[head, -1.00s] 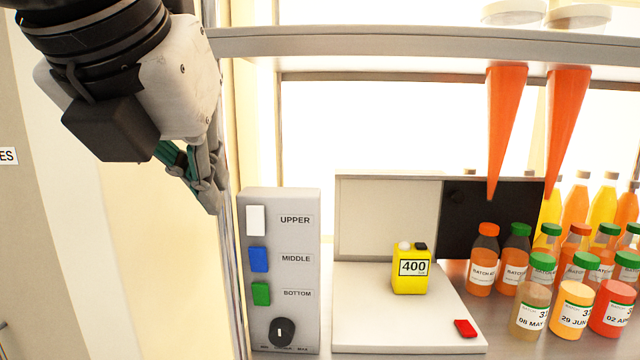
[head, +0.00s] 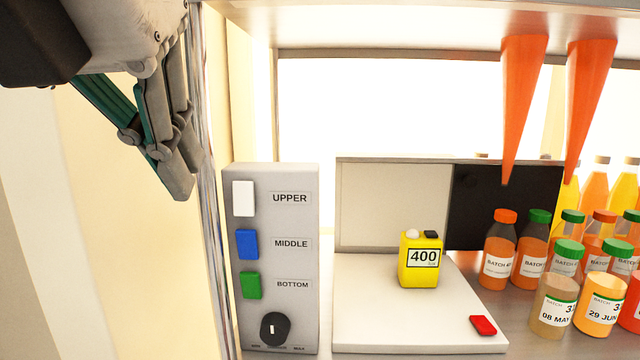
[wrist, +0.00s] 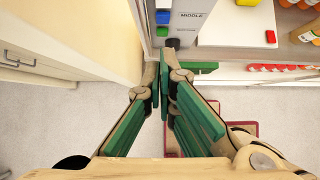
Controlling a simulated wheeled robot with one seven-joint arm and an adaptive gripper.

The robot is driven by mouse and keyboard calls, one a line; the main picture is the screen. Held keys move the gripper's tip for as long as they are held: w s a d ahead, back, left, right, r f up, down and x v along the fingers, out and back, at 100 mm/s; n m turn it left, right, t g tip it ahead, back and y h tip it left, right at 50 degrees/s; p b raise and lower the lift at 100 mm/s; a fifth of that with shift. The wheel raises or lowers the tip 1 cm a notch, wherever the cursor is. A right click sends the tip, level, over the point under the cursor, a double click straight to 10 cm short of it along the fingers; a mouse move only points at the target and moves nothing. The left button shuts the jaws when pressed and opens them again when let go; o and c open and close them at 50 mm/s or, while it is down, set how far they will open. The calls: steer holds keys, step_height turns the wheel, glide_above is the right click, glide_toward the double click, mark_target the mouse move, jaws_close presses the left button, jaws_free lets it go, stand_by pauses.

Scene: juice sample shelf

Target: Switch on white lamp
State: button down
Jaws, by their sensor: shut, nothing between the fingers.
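A grey control box (head: 297,310) stands on the counter, left of centre in the head view. Its front has a white switch (head: 244,198) labelled UPPER, a blue switch (head: 247,244) labelled MIDDLE, a green switch (head: 251,285) labelled BOTTOM and a black knob (head: 275,329) below. My gripper (head: 181,190) is shut and empty, pointing down, to the left of the white switch in the picture and apart from the box. In the wrist view my fingertips (wrist: 165,52) show below the box, with the blue switch (wrist: 162,17) and green switch (wrist: 162,31) visible; the white switch is out of frame.
A post and wall edge run just left of the box, near my gripper. A white platform (head: 400,335) bears a yellow 400 block (head: 419,275) and red button (head: 483,325). Several juice bottles (head: 500,255) stand right; orange cones (head: 522,100) hang from a shelf (head: 400,28).

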mark_target(240, 215)
steer(key=shift+w+r+x, duration=0.3)
steer(key=shift+w+x, duration=0.05)
steer(key=shift+x, duration=1.7)
steer(key=shift+w+r+x, duration=0.25)
steer(key=shift+w+x, duration=0.15)
steer(key=shift+x, duration=1.65)
steer(key=shift+w+r+x, duration=0.3)
steer(key=shift+w+x, duration=0.05)
steer(key=shift+x, duration=1.65)
steer(key=shift+w+f+t, duration=0.3)
steer(key=shift+w+t, duration=0.15)
steer(key=shift+t, duration=0.05)
steer(key=shift+r, duration=0.2)
steer(key=shift+d+r+p, duration=0.1)
steer(key=shift+r+p, duration=0.5)
steer(key=shift+r, duration=0.15)
steer(key=shift+s, duration=0.15)
